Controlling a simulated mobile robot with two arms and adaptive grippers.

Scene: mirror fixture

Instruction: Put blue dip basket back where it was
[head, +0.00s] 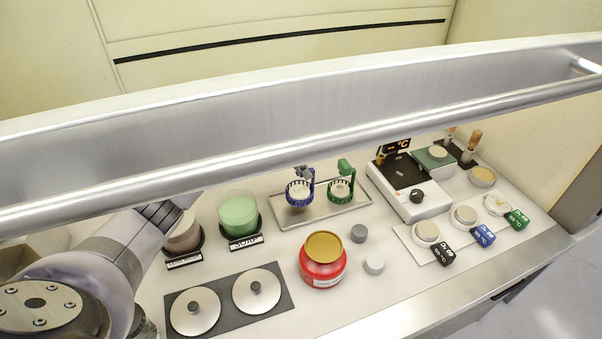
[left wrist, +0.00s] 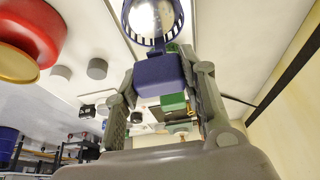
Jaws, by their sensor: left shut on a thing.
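The blue dip basket (head: 299,196) is at the left part of a metal tray (head: 283,222) in the head view, with a pale round piece inside. My left gripper (head: 304,172) is at the top of its handle, and most of that arm is hidden behind the metal bar. In the left wrist view, my left gripper (left wrist: 165,78) is shut on the basket's blue handle block (left wrist: 158,72), with the blue slotted ring (left wrist: 127,14) beyond it. I cannot tell whether the basket touches the tray. My right gripper is not in view.
A green dip basket (head: 341,195) stands close on the right. The large metal bar (head: 300,135) crosses above the bench. A green beaker (head: 238,215), red jar (head: 323,265) and white hotplate unit (head: 410,200) surround the tray.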

